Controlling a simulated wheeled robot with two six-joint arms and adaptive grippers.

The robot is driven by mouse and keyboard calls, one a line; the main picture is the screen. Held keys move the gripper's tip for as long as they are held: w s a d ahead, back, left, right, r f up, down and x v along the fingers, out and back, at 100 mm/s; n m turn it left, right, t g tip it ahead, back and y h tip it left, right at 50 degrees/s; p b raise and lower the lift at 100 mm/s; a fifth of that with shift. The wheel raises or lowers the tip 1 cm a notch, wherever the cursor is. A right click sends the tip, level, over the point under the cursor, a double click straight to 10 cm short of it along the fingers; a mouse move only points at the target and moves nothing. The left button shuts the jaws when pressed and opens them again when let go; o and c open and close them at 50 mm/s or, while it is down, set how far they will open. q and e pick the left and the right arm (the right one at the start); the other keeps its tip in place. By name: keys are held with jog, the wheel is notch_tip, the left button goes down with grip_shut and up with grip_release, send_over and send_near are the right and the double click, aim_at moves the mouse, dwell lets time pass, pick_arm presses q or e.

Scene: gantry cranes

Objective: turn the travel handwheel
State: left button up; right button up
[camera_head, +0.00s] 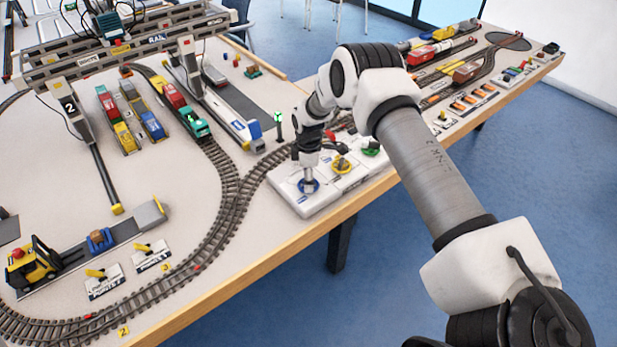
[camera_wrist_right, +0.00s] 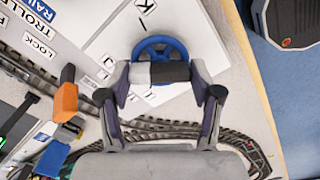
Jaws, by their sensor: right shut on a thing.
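A blue handwheel (camera_head: 312,187) sits on a white control box (camera_head: 318,202) at the table's front edge. It also shows in the right wrist view (camera_wrist_right: 148,43), with spokes and a round rim. The label beside it is partly hidden, so I cannot read its full name. My right gripper (camera_head: 308,168) reaches straight down over this wheel. My left gripper is not in view.
Yellow (camera_head: 342,164) and green (camera_head: 371,149) controls stand right of the blue wheel. An orange lever (camera_wrist_right: 66,95) is left of the fingers in the wrist view. Curved track (camera_head: 232,190) runs left of the box. A gantry crane (camera_head: 130,45) stands at the back left.

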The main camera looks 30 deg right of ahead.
jog(key=m+b, duration=0.1)
jog(key=m, duration=0.1)
jog(key=shift+f+m, duration=0.1)
jog(key=shift+m, duration=0.3)
jog(key=m, duration=0.3)
jog(key=shift+m, duration=0.3)
jog(key=m, duration=0.3)
jog(key=shift+s+m, duration=0.1)
jog(key=shift+m, duration=2)
jog(key=o, duration=1.1)
jog(key=shift+o, duration=0.2)
